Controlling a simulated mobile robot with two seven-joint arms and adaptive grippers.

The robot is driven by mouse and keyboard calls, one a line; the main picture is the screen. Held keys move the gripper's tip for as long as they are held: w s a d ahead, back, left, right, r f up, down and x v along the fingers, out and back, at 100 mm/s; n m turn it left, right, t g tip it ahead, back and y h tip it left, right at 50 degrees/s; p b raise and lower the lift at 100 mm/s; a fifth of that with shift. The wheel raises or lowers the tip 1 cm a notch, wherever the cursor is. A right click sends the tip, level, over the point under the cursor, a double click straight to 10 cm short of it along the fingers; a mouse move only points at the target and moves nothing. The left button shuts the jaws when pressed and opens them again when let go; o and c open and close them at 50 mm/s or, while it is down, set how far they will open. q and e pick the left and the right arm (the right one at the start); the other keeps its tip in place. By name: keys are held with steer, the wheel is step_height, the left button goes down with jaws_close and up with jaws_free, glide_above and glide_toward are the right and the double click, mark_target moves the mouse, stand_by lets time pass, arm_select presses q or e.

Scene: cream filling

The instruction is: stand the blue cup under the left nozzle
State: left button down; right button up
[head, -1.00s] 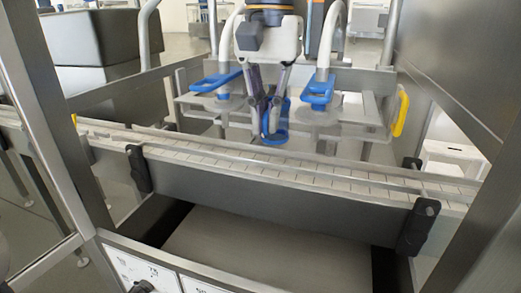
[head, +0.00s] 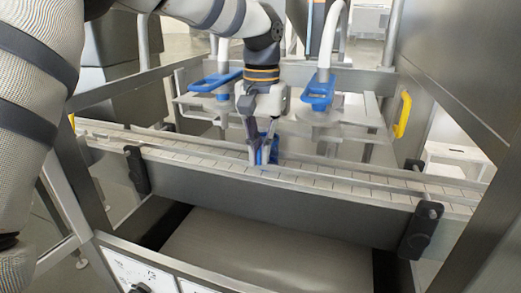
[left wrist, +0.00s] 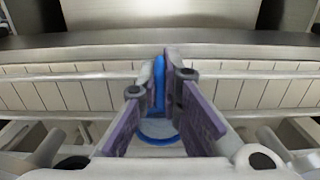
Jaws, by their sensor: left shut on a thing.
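The blue cup (head: 267,152) is at the middle of the conveyor belt, partly hidden by the fingers. My left gripper (head: 261,152) points down from above and is shut on it. In the left wrist view the cup (left wrist: 158,129) shows its blue rim, with a blue upright part between the two purple-padded fingers (left wrist: 159,95). I cannot tell whether its base touches the belt. The left nozzle (head: 215,81), with a blue handle, is behind and to the left of the cup. My right gripper is not in view.
The tiled conveyor belt (head: 350,183) runs across the view between metal rails and is clear on both sides. The right nozzle (head: 318,93) stands behind and to the right. Black clamps (head: 418,230) hold the front rail. Metal posts frame both sides.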

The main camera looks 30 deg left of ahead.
arm_select(q)
steer(key=c, duration=1.8)
jaws_free()
steer(key=shift+f, duration=0.15)
steer(key=r+b, duration=0.1)
steer(key=r, duration=1.1)
steer(key=shift+w+r, duration=0.15)
steer(key=shift+w, duration=0.05)
